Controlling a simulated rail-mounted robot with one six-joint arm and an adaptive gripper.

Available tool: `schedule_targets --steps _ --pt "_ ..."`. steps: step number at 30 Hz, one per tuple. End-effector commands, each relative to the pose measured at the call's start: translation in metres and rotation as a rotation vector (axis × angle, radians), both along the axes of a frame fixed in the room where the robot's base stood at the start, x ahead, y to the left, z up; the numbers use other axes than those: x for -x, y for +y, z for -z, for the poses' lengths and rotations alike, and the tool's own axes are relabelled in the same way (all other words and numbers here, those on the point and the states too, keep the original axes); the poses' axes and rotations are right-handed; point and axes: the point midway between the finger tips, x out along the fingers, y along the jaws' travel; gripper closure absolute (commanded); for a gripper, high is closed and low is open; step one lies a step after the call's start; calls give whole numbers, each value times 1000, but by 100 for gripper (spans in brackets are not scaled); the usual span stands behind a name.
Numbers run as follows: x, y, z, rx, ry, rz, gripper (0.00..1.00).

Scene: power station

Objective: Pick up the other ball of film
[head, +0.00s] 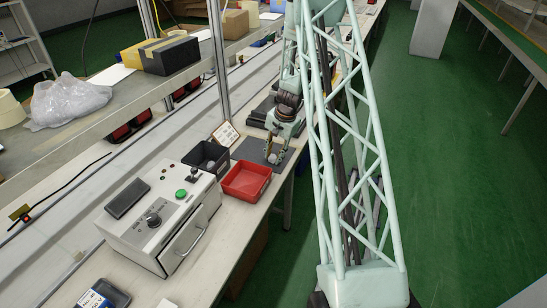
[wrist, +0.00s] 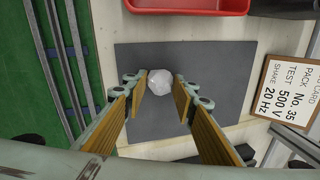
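A whitish crumpled ball of film (wrist: 159,80) lies on a dark grey mat (wrist: 215,60) in the wrist view. It also shows small in the head view (head: 273,158), below my gripper (head: 275,147). In the wrist view my gripper (wrist: 160,90) is open, its two wooden-faced fingers on either side of the ball's near part. A gap shows at the right finger; contact at the left one is unclear. A pale lump, perhaps another ball of film, sits in the black bin (head: 198,150) in the head view.
A red tray (head: 247,181) stands beside the mat and next to the black bin. A white test machine (head: 160,220) with a green button stands nearer. A printed card (wrist: 287,90) stands at the mat's right in the wrist view. A shelf (head: 120,88) runs along the left.

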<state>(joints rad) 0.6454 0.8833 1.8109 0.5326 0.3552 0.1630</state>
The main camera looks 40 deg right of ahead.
Motion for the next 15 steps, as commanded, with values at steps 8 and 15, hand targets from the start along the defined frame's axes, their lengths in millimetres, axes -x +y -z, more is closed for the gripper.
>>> schedule_targets --steps 8,15 --pt "-1 0 -17 2 -2 -1 79" --pt "0 0 -35 0 -1 -1 79"
